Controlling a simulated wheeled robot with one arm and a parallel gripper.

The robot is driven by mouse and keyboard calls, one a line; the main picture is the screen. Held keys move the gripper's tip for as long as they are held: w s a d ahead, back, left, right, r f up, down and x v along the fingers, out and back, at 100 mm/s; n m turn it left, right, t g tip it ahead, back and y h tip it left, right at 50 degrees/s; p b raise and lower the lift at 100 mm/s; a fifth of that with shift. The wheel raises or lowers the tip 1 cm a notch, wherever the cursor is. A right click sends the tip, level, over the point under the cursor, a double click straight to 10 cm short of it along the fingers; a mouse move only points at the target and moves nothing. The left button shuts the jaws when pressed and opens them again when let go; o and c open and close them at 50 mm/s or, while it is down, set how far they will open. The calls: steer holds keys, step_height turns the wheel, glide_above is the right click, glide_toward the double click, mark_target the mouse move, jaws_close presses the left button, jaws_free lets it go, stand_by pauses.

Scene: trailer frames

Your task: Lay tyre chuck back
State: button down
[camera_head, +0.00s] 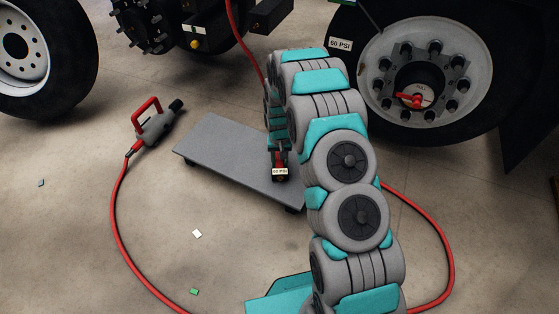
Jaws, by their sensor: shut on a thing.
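My gripper (279,147) points down over the right part of a low grey creeper board (214,142). It is shut on a small red and black piece with a white label (280,172), which looks like the tyre chuck. The piece hangs upright, and I cannot tell whether it touches the board. My arm hides part of the board and whatever lies behind it. A red hose (238,32) comes down from above and passes out of sight behind my arm.
A grey tool with a red handle (155,125) lies left of the board, on a looping red hose (119,240). A truck wheel (428,70) with a 60 PSI label stands at right, another wheel (30,60) at left. Small scraps (197,233) lie on open floor.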

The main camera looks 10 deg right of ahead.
steer(key=shift+f, duration=0.45)
stand_by(0.3)
steer(key=shift+c, duration=2)
jaws_free()
steer(key=shift+r+p, duration=0.3)
steer(key=shift+r, duration=3.7)
